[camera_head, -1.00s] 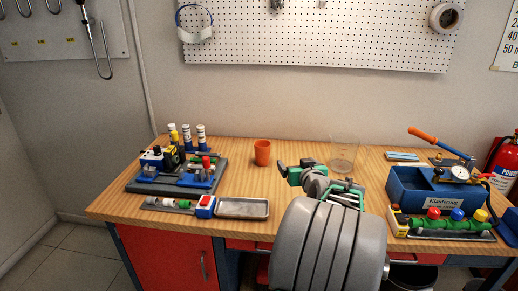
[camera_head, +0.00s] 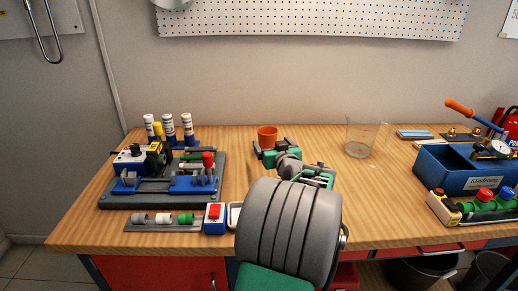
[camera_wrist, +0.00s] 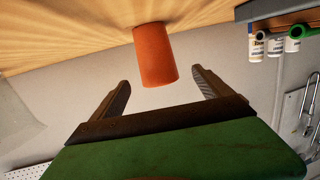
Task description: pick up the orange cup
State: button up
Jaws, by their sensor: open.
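The orange cup (camera_head: 267,134) stands upright on the wooden workbench, just beyond my gripper (camera_head: 270,150) in the head view. The gripper hides the cup's lower part there. In the wrist view the cup (camera_wrist: 155,55) appears upside down, ahead of my gripper (camera_wrist: 160,88) and roughly between the lines of its two fingers. The fingers are spread wide and hold nothing. No contact with the cup shows.
A clear glass (camera_head: 361,137) stands right of the cup. A fixture board with valves (camera_head: 165,185) and several white bottles (camera_head: 187,128) are at the left. A blue box (camera_head: 465,175) is at the right. The bench (camera_head: 320,138) between cup and glass is clear.

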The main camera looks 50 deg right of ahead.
aim_at(268, 128)
jog(key=p+x, duration=0.1)
jog(key=x, duration=0.6)
jog(key=shift+w+d, duration=0.15)
jog(key=shift+d, duration=0.2)
jog(key=c, duration=1.6)
jog(key=shift+r, duration=0.15)
jog(key=shift+r, duration=1.45)
jog(key=shift+s+a+r+b, duration=0.15)
jog(key=shift+s+a+r, duration=0.7)
jog(key=shift+s+r, duration=1.1)
jog(key=shift+s+a+r+b, duration=0.15)
jog(key=shift+s+a+r, duration=0.95)
jog(key=shift+s, duration=1.3)
jog(key=shift+s+a+r+b, duration=0.15)
jog(key=shift+s+a+r, duration=0.5)
jog(key=shift+s+r, duration=1.4)
jog(key=shift+s+f, duration=0.1)
jog(key=shift+f, duration=0.1)
